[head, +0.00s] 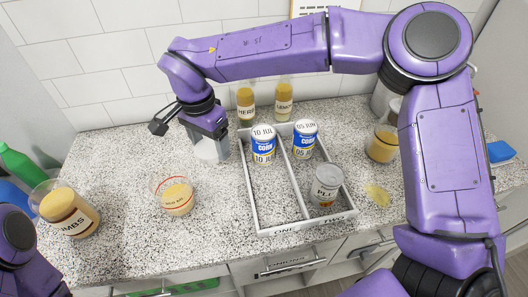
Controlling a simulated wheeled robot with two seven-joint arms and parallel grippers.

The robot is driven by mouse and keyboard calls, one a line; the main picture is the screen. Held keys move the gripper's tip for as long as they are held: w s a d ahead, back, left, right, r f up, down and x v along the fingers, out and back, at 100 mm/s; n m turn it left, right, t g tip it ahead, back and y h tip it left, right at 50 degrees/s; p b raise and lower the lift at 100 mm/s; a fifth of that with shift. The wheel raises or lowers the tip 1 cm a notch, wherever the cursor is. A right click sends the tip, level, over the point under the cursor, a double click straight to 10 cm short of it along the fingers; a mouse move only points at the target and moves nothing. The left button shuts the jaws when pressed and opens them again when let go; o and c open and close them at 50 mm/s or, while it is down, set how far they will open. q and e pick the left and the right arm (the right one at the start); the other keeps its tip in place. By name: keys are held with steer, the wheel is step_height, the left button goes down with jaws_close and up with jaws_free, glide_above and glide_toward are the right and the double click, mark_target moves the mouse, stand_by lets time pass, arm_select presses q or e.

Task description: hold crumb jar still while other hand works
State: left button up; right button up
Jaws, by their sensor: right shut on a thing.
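The crumb jar (68,208), a clear jar with tan contents and a label ending in "BS", stands tilted in view at the far left of the counter. Part of my left arm shows in the lower left corner, close to the jar; its gripper is out of the frame. My right gripper (208,136) is above the counter near the back wall, right of the jar and apart from it.
A measuring cup (176,197) with tan contents stands between the jar and a white divided tray (285,195) holding several cans. Two bottles (265,103) stand behind the tray. A tan-filled glass (383,145) and a yellowish spill (378,195) are right of it. A green bottle (22,168) is far left.

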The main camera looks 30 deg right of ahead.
mark_target(219, 178)
steer(key=shift+s+f, duration=0.2)
step_height(219, 178, down, 10)
steer(key=shift+r+p, duration=0.25)
steer(key=shift+p, duration=0.2)
steer(key=shift+d, duration=0.1)
steer(key=o, duration=1.4)
steer(key=shift+f, duration=0.1)
steer(key=r, duration=1.2)
steer(key=shift+s+a+r, duration=0.2)
steer(key=shift+a, duration=0.05)
